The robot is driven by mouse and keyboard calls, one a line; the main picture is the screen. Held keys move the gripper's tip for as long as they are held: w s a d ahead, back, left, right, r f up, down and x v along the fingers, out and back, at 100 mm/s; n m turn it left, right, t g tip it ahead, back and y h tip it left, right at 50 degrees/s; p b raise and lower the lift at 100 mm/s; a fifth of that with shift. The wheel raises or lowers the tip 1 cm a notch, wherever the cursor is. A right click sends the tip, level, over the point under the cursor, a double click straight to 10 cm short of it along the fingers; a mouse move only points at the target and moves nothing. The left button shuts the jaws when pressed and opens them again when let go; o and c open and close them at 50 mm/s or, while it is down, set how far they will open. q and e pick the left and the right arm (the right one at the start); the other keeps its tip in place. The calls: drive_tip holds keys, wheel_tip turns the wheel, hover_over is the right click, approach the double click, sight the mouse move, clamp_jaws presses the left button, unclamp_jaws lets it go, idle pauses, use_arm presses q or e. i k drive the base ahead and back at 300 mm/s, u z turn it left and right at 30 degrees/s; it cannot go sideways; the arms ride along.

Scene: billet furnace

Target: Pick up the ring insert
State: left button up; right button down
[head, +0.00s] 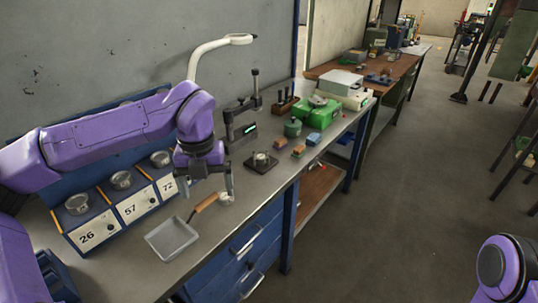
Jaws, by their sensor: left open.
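A small pale round piece (226,199), which looks like the ring insert, lies on the grey bench top just beyond the wooden handle of a scoop. My left gripper (206,187) is above the bench, pointing down with its fingers spread. Its right finger is close to the pale piece and partly in front of it; I cannot tell whether they touch. Nothing shows between the fingers. My right gripper is out of the picture; only part of that arm shows at the lower right.
A square metal scoop (172,238) lies in front of the gripper. A blue rack (127,215) labelled 26, 57 and 72 holds metal cups at left. A dark square base (261,164) with a small metal part stands to the right.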

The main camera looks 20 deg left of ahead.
sight(261, 156)
drive_tip(key=u, duration=0.05)
drive_tip(key=i, duration=1.4)
